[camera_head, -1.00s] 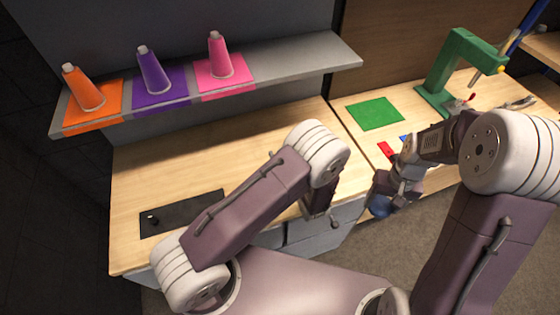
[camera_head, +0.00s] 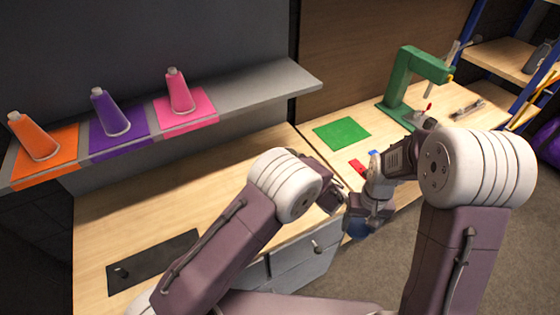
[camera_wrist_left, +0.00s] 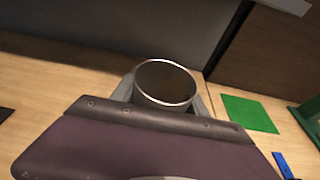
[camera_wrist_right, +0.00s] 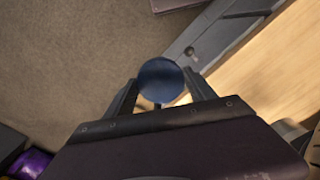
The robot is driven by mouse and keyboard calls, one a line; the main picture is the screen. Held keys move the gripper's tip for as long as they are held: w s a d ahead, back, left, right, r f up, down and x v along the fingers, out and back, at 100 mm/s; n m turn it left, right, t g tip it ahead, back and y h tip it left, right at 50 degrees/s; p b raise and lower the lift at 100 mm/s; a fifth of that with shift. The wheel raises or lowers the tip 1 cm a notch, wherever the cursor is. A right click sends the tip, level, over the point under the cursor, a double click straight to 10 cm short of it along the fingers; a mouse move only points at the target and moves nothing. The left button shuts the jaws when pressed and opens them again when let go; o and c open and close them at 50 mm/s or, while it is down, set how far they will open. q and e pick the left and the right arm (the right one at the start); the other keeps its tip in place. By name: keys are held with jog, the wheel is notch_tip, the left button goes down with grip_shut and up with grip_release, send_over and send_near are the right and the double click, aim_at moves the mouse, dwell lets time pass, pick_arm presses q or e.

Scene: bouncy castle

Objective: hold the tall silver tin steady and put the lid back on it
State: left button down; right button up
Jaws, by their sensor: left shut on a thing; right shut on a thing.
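The tall silver tin (camera_wrist_left: 165,88) shows in the left wrist view as an open round mouth with a bright rim and dark inside. My left gripper (camera_wrist_left: 163,94) is shut on it, one finger on each side; in the head view my arm hides the tin. The lid, a dark blue round disc (camera_wrist_right: 160,80), is between the fingers of my right gripper (camera_wrist_right: 160,92), which is shut on it. In the head view the lid (camera_head: 358,229) hangs below my right gripper, in front of the desk edge and to the right of my left gripper.
A grey shelf (camera_head: 255,92) with orange, purple and pink cones runs above the wooden desk (camera_head: 225,165). A black mat (camera_head: 155,262) lies on the desk's left. A green mat (camera_head: 342,133), red and blue pieces and a green press (camera_head: 400,80) are at the right.

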pick_arm(q)
jog(key=c, duration=1.5)
grip_release()
jog(key=shift+c, duration=0.2)
grip_shut()
jog(key=shift+s+d+f, duration=0.2)
jog(key=shift+s+f, duration=0.05)
jog(key=shift+f, duration=0.1)
jog(key=s+a+f+n+g+y, duration=0.1)
jog(key=s+a+f, duration=0.2)
jog(key=s+a, duration=0.4)
jog(key=s+a+f+n+g+y, duration=0.2)
jog(key=s+a+f, duration=0.1)
jog(key=s+a, duration=0.4)
jog(key=s, duration=0.3)
jog(key=shift+a+f+n, duration=0.3)
jog(key=shift+f, duration=0.1)
